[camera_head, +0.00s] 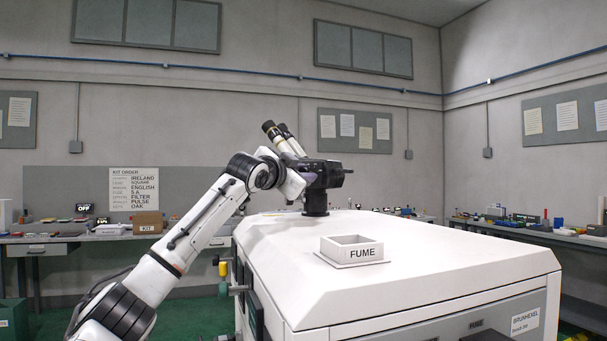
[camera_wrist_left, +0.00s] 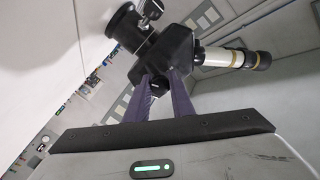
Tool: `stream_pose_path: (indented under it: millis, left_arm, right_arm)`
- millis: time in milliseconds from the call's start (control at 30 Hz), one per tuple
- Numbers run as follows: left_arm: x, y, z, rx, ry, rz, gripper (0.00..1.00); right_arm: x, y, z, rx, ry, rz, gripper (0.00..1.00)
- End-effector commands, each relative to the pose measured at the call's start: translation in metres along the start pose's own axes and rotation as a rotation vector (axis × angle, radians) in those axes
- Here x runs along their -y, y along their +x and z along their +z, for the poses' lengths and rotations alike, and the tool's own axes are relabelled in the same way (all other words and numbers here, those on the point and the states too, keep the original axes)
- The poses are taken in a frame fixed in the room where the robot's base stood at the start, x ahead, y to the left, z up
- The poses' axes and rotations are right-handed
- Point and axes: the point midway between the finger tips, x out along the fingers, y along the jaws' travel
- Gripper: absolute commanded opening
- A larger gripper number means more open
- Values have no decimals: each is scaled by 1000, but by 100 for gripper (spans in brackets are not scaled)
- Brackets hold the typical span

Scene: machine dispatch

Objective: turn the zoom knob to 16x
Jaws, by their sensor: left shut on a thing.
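A black microscope (camera_head: 327,174) with two angled eyepiece tubes (camera_head: 275,135) stands on a black post at the far edge of the white machine top. In the left wrist view its dark body (camera_wrist_left: 165,55) fills the upper middle, with a white-and-black eyepiece tube (camera_wrist_left: 222,58) to the right. My left gripper (camera_head: 305,174) is at the near left side of the microscope head. In the left wrist view its two purple fingers (camera_wrist_left: 163,80) reach up to the body and are shut on the zoom knob, which they hide. The knob's scale markings cannot be read. My right gripper is out of view.
The white machine (camera_head: 420,260) fills the lower right, with a raised square FUME collar (camera_head: 352,250) on top. Side benches hold small items, including a KIT box (camera_head: 148,222). A small silver-and-black knob (camera_wrist_left: 152,9) sits above the microscope body.

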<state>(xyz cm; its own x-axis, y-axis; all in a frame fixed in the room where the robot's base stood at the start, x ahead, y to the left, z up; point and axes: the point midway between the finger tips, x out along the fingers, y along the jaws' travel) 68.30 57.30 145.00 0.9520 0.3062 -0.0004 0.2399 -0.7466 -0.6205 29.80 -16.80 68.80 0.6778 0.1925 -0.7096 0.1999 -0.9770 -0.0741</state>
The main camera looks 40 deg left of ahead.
Motion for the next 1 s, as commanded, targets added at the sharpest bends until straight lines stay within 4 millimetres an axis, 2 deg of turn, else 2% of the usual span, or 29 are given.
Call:
stream_pose_path:
  millis: [367,1000]
  left_arm:
    - [0,0,0,-8,126,-7,0]
    - [0,0,0,-43,660,-36,0]
  right_arm:
    - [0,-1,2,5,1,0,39]
    - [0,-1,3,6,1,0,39]
